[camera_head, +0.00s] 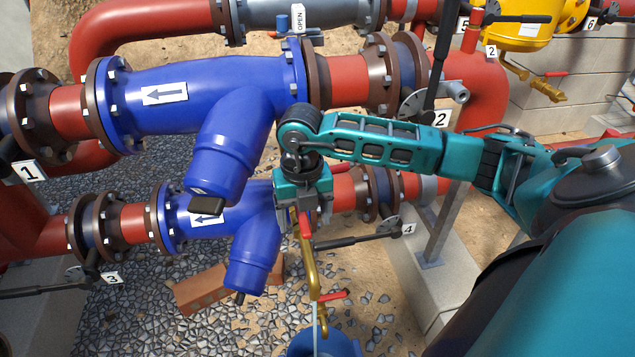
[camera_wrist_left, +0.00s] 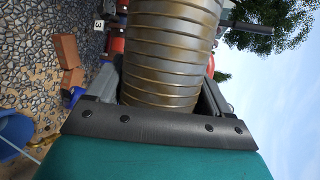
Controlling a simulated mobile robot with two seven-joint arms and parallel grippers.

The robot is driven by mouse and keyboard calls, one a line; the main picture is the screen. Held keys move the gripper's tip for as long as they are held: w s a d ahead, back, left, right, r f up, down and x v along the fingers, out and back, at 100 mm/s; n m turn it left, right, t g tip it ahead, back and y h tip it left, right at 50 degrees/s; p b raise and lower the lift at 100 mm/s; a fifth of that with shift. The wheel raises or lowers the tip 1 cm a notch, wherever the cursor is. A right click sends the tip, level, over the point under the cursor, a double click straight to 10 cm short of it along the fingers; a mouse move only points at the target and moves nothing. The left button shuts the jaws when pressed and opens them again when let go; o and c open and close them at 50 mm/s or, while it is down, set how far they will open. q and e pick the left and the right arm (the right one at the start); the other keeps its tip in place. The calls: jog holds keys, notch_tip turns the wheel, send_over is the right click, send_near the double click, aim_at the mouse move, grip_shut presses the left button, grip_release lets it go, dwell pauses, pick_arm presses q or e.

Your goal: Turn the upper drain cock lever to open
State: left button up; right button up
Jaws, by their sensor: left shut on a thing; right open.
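The upper drain cock (camera_head: 312,272) is a brass pipe with a red lever (camera_head: 305,226) at its top end, below the front strainers in the head view. My right gripper (camera_head: 303,208) is open and points down at the red lever, right at its upper end. I cannot tell whether the fingers touch it. A lower brass cock with its own red lever (camera_head: 332,297) sits just below. My left gripper (camera_wrist_left: 160,100) shows only in the left wrist view, shut on a ribbed brownish metal cylinder (camera_wrist_left: 168,50). The cylinder's far end is out of view.
A blue bucket (camera_head: 335,346) stands under the cocks. Large blue strainers (camera_head: 240,110) and red pipes (camera_head: 465,110) fill the space behind and left of my right arm. Black valve handles stick out at tag 4 (camera_head: 408,229) and tag 3 (camera_head: 113,278). Bricks (camera_head: 205,288) lie on the gravel.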

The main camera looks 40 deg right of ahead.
aim_at(305, 223)
pick_arm(q)
notch_tip(305, 223, up, 5)
jog(key=p, duration=0.4)
jog(key=shift+f, duration=0.1)
pick_arm(e)
notch_tip(305, 223, up, 6)
jog(key=shift+r, duration=0.1)
pick_arm(q)
jog(key=shift+f, duration=0.1)
pick_arm(e)
notch_tip(305, 223, up, 12)
pick_arm(q)
jog(key=shift+s, duration=0.1)
pick_arm(e)
jog(key=shift+s, duration=0.15)
